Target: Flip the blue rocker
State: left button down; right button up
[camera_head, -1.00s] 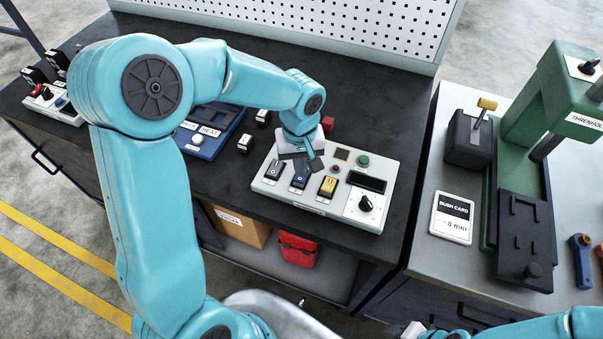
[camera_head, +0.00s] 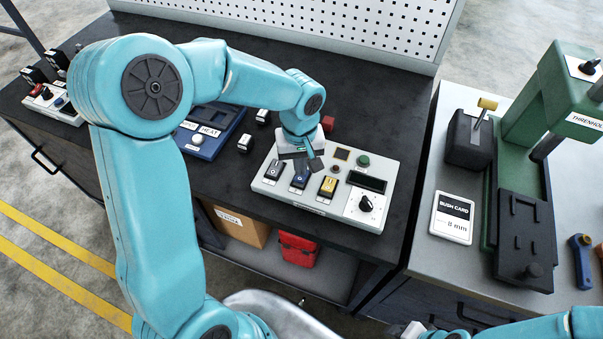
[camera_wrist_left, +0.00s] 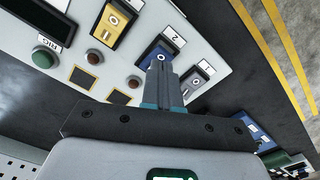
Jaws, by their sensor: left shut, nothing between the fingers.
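The blue rocker (camera_head: 300,181) is the middle one of three rockers on a pale control panel (camera_head: 275,196) on the dark bench. In the left wrist view the blue rocker (camera_wrist_left: 158,55) shows just beyond the fingertips and is partly covered by them. My left gripper (camera_head: 312,166) is shut and empty, over the panel at the blue rocker. In the left wrist view its closed fingers (camera_wrist_left: 160,72) point at the blue rocker; whether they touch it I cannot tell. My right gripper (camera_head: 412,330) shows only in part at the bottom edge, and its jaws cannot be made out.
A yellow rocker (camera_head: 328,186) and a grey rocker (camera_head: 276,169) flank the blue one closely. A black knob (camera_head: 366,203) and a green button (camera_head: 363,160) are also on the panel. A green press (camera_head: 570,90) stands at the right.

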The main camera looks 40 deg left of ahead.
aim_at(300, 179)
pick_arm(q)
jog(key=shift+f+b, duration=1.25)
jog(key=shift+f, duration=0.1)
jog(key=shift+r, duration=0.1)
notch_tip(300, 179, up, 7)
jog(key=p, duration=0.4)
jog(key=shift+p, duration=0.35)
dwell(0.4)
jog(key=shift+s, duration=0.1)
